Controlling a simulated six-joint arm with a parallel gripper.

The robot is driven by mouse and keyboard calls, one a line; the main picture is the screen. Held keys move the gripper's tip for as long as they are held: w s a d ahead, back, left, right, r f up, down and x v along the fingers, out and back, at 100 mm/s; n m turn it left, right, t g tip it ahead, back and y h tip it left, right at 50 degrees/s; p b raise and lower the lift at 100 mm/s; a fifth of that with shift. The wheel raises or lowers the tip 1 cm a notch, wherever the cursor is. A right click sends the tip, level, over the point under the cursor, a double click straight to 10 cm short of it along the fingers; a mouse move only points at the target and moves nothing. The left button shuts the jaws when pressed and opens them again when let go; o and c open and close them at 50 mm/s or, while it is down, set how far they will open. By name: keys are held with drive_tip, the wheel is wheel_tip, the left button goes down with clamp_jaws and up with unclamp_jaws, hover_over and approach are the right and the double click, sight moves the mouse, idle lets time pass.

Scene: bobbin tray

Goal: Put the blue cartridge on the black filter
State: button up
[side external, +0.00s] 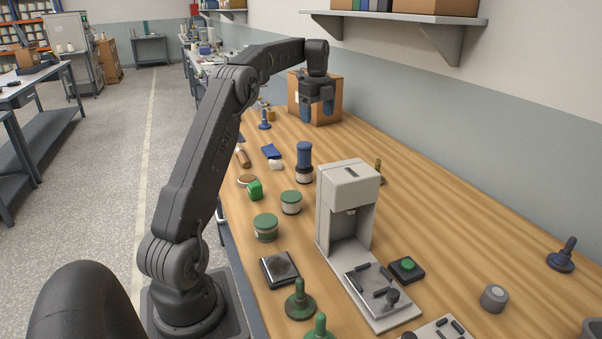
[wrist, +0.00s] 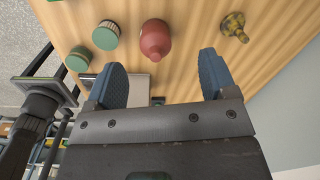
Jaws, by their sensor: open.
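The blue cartridge (side external: 304,154) is a blue cylinder standing upright in the middle of the table in the side view. It sits on top of the black filter (side external: 304,175), a low dark round piece with a pale band. My gripper (side external: 318,112) is raised beyond and above them, apart from both, with its blue fingers pointing down. In the wrist view my gripper (wrist: 163,75) shows its fingers spread wide with nothing between them. I cannot make out the blue cartridge in the wrist view.
A grey machine (side external: 348,187) stands right of the stack. Two green-lidded jars (side external: 291,202) (side external: 265,228) stand nearer. A cardboard box (side external: 330,108) stands behind my gripper. The wrist view shows a red rounded piece (wrist: 155,40) and a brass-coloured piece (wrist: 235,27). The table's right side is mostly clear.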

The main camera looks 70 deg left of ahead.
drive_tip(key=s+d+r+n+t, duration=0.1)
drive_tip(key=s+d+r+n, duration=0.1)
drive_tip(key=d, duration=0.6)
drive_tip(key=s+d+r+n+t, duration=0.1)
drive_tip(key=d+r+n, duration=0.2)
drive_tip(key=d, duration=0.6)
drive_tip(key=s+d+r+n, duration=0.2)
drive_tip(key=d, duration=0.6)
drive_tip(key=s+d+f+n+t, duration=0.1)
drive_tip(key=s+d+f+n, duration=0.3)
drive_tip(key=s+d, duration=0.4)
drive_tip(key=s+d+f+n+t, duration=0.2)
drive_tip(key=s+d+f+n, duration=0.2)
drive_tip(key=s+d, duration=0.3)
drive_tip(key=shift+s+d+f, duration=0.15)
drive_tip(key=shift+s+d, duration=0.2)
drive_tip(key=shift+s, duration=0.8)
